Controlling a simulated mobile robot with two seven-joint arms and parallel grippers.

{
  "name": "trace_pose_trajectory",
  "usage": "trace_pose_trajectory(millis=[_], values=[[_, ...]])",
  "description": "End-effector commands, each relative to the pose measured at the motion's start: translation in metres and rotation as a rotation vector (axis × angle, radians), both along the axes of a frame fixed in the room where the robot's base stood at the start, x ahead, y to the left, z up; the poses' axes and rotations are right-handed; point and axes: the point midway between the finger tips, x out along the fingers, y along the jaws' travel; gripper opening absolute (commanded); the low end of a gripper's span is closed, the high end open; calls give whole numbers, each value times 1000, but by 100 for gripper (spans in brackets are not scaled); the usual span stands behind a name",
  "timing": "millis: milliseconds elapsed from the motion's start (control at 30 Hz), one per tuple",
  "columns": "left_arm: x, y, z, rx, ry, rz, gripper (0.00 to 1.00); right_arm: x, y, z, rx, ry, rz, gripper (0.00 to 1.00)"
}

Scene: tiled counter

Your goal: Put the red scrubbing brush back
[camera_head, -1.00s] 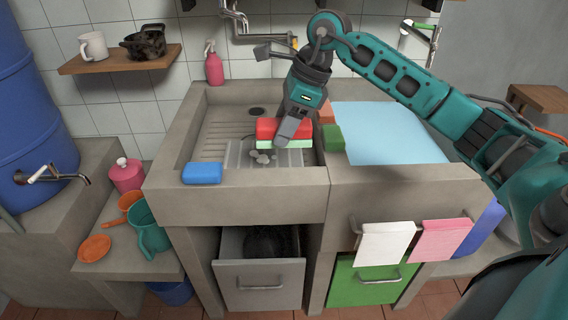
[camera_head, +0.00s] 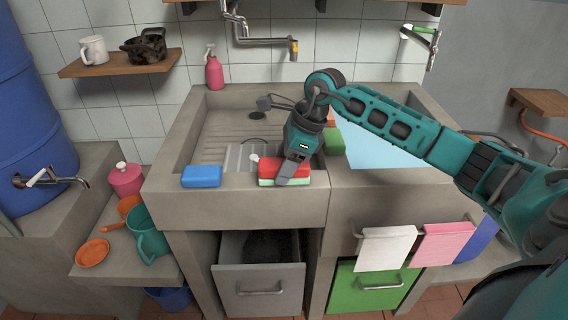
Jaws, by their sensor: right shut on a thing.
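The red scrubbing brush (camera_head: 271,170) is a red block with a pale green underside. It is at the front rim of the concrete sink (camera_head: 240,205), right of the blue sponge (camera_head: 202,176). My right gripper (camera_head: 287,178) is shut on the brush from above, its fingers over the brush's right part. The brush appears to touch the rim, but I cannot tell whether it bears its weight. My left gripper is not in view.
A green block (camera_head: 334,141) sits by the divider right of the basin. A metal tap (camera_head: 265,41) hangs over the sink. A pink bottle (camera_head: 214,72) stands at the back. The drawer (camera_head: 260,285) below is open.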

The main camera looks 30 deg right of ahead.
Motion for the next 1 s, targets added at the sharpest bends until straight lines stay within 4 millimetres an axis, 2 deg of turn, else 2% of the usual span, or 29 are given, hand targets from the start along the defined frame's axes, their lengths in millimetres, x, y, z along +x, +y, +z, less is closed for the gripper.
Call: trace_pose_trajectory(millis=[33, 67, 300, 667, 767, 1000], values=[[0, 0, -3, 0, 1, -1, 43, 0, 0, -3, 0, 0, 0, 24], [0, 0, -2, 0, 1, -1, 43, 0, 0, -3, 0, 0, 0, 53], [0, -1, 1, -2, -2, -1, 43, 0, 0, -2, 0, 0, 0, 76], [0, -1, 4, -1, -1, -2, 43, 0, -1, 5, 0, -1, 0, 78], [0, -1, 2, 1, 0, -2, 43, -2, -7, 18, -2, -4, -2, 78], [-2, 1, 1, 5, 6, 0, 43, -13, -23, 66, -2, -4, -2, 78]])
